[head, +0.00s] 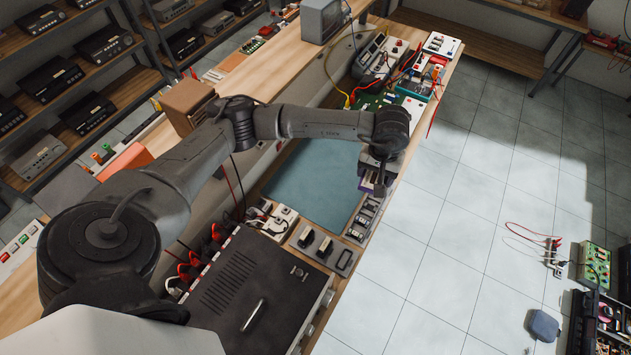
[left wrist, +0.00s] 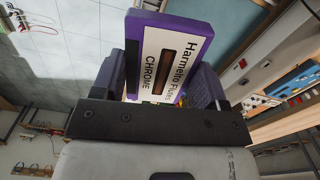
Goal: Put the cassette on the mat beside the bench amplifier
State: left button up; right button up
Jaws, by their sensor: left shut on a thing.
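My left gripper (head: 377,182) is shut on the cassette, which is purple with a white label. The cassette shows clearly in the left wrist view (left wrist: 178,48), tilted between the two fingers. In the head view only a small purple part of the cassette (head: 367,186) shows below the gripper. The gripper is above the right edge of the bench, just right of the teal mat (head: 312,182). The visible part of the mat is bare. The bench amplifier (head: 240,280), a dark box with a slotted top, stands in front of the mat. My right gripper is out of view.
Small modules (head: 318,245) and a row of small parts (head: 363,218) lie between the amplifier and the mat's right side. A white socket strip (head: 272,215) sits near the mat's front left. Circuit boards, wires and meters (head: 400,85) crowd the bench behind the mat.

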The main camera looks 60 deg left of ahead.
pick_arm(q)
jog(key=a+f+n+b, duration=0.25)
jog(key=a+f, duration=0.35)
jog(key=f, duration=0.3)
jog(key=a+f+n+b, duration=0.2)
jog(key=a+f+b, duration=0.1)
jog(key=a+f, duration=0.4)
jog(key=n+b, duration=0.3)
jog(key=b, duration=0.2)
send_over(313, 190)
notch_tip(313, 190, down, 14)
jog(key=shift+f+b, duration=1.7)
jog(key=shift+f, duration=1.15)
jog(key=shift+f+b, duration=0.3)
jog(key=shift+f, duration=0.25)
jog(key=shift+f+b, duration=0.45)
jog(key=shift+b, duration=0.05)
jog(key=o, duration=1.1)
jog(key=shift+c, duration=0.2)
